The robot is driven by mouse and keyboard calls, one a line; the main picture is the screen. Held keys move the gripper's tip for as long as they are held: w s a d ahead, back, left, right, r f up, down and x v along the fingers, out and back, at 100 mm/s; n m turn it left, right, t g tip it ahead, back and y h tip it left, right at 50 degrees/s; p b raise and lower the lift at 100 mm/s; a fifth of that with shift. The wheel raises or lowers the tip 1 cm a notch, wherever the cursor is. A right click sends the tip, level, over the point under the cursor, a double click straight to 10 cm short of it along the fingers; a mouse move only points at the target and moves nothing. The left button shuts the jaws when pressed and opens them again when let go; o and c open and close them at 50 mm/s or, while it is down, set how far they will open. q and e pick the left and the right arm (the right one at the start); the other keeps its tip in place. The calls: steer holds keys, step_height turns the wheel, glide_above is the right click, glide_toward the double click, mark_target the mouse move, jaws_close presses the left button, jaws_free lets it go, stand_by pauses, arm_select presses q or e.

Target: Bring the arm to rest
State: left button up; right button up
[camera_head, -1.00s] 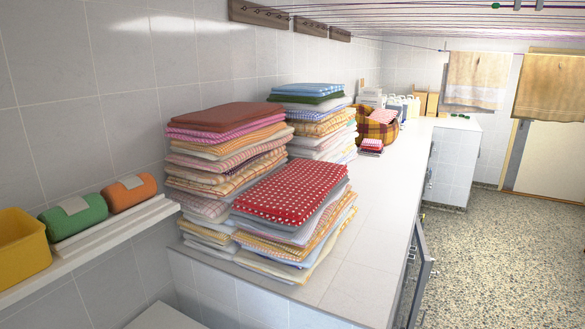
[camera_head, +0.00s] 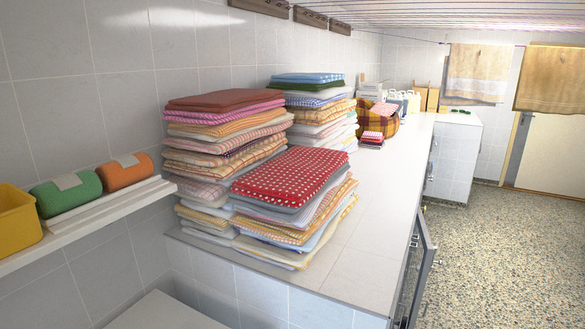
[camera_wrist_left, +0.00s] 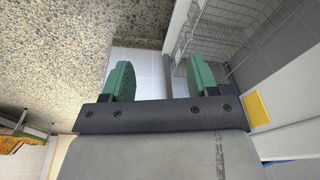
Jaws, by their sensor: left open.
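My left gripper (camera_wrist_left: 160,80) shows in the left wrist view. Its two green fingers stand wide apart with nothing between them. Beyond the fingers are a pale tiled surface and a wire rack; the gripper touches neither as far as I can see. Neither arm is in the head view. My right gripper is in no view.
Several folded towel stacks (camera_head: 290,178) stand on the tiled counter (camera_head: 350,275). A shelf (camera_head: 95,222) at left holds a yellow bin (camera_head: 15,225) and green and orange rolls. An open door (camera_head: 422,265) juts from the counter's right side. Speckled floor (camera_head: 500,260) is clear.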

arm_select(q)
steer(key=s+a+f+b, duration=0.1)
steer(key=s+f+b, duration=0.1)
steer(key=s+f, duration=0.6)
steer(key=s+a+f+g+b, duration=0.1)
steer(key=s+a+f+b, duration=0.1)
steer(key=s+f, duration=0.6)
step_height(320, 180, down, 7)
steer(key=shift+s+r+b, duration=0.15)
steer(key=shift+s+b, duration=0.05)
steer(key=shift+b, duration=0.35)
